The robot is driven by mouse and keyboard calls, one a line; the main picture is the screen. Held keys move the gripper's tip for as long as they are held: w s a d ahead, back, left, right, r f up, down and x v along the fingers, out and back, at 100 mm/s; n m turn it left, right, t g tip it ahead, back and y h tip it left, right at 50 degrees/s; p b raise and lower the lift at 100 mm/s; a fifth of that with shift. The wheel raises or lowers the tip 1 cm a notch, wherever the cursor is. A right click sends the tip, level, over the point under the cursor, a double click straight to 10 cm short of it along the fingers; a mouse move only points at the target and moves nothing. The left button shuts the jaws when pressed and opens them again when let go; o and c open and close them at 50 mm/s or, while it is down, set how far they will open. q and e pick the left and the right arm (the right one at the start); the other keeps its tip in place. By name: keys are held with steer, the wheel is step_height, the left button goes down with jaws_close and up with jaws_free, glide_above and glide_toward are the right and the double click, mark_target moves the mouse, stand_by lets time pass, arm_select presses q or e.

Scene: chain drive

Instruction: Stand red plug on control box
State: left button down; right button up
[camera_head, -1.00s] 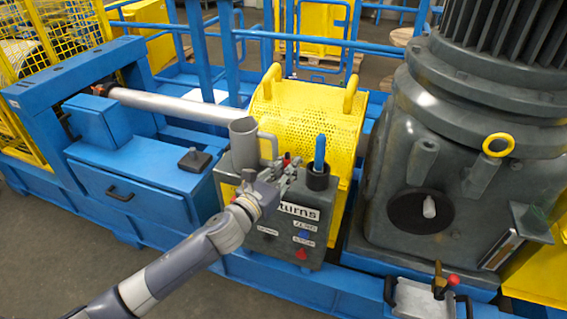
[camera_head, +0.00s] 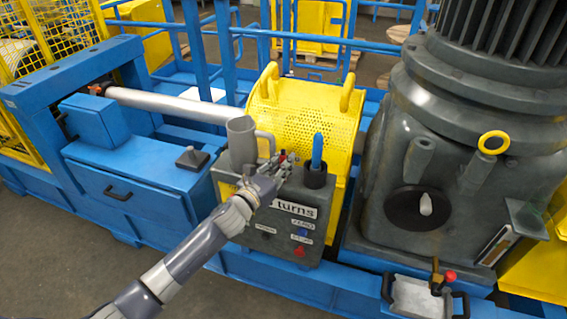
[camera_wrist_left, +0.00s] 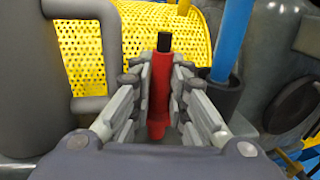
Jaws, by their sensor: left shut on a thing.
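The grey control box (camera_head: 262,226) stands in front of the yellow perforated guard and carries a label, buttons and a red knob. My left gripper (camera_head: 284,163) is over its top, between the grey mug and the dark cup. In the left wrist view, my left gripper (camera_wrist_left: 160,100) is shut on the red plug (camera_wrist_left: 158,88), which has a black tip pointing up in the picture. The plug is mostly hidden by the fingers in the head view. I cannot tell whether its lower end touches the box top. My right gripper is not in view.
A grey mug (camera_head: 241,143) stands on the left of the box top, close to the gripper. A dark cup (camera_head: 315,178) holding a blue rod (camera_head: 317,150) stands on the right. The yellow guard (camera_head: 300,118) rises behind. A large grey motor (camera_head: 400,165) stands at right.

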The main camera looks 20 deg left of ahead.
arm_select(q)
steer(key=shift+f, duration=0.1)
steer(key=c, duration=1.5)
jaws_free()
steer(key=shift+c, duration=0.2)
steer(key=shift+r, duration=0.25)
steer(key=b+v, duration=0.1)
steer(key=v, duration=1.1)
steer(key=shift+b, duration=0.3)
steer(key=shift+f, duration=0.15)
